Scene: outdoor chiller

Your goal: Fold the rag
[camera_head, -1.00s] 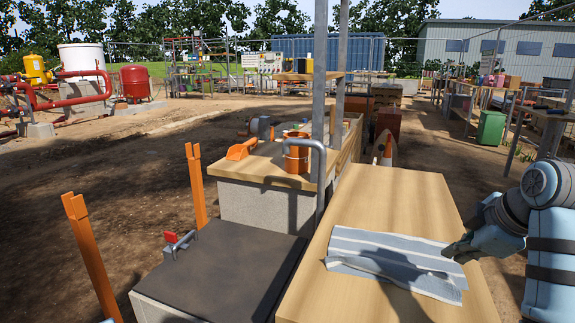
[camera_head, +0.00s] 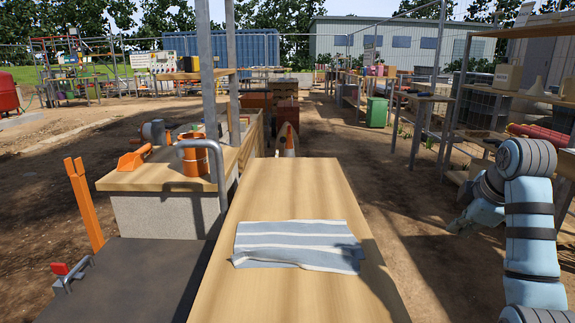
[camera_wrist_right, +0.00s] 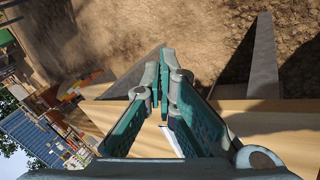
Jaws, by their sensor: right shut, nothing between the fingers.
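The rag (camera_head: 290,240), blue-grey with white stripes, lies on the wooden tabletop (camera_head: 290,190). It is roughly rectangular, with a rumpled near edge that looks like a doubled layer; I cannot tell how the layers lie. My right gripper (camera_head: 458,226) is off to the right of the table, apart from the rag. In the right wrist view the gripper (camera_wrist_right: 164,97) has its fingertips together with nothing between them. A small white strip of the rag (camera_wrist_right: 170,140) shows behind the fingers. My left gripper is not in view.
Left of the table stand a block with a wooden top holding an orange pot (camera_head: 194,155) and an orange scoop (camera_head: 134,158), and a bent grey pipe (camera_head: 205,146). A shelf (camera_head: 500,95) stands at the right. The tabletop around the rag is clear.

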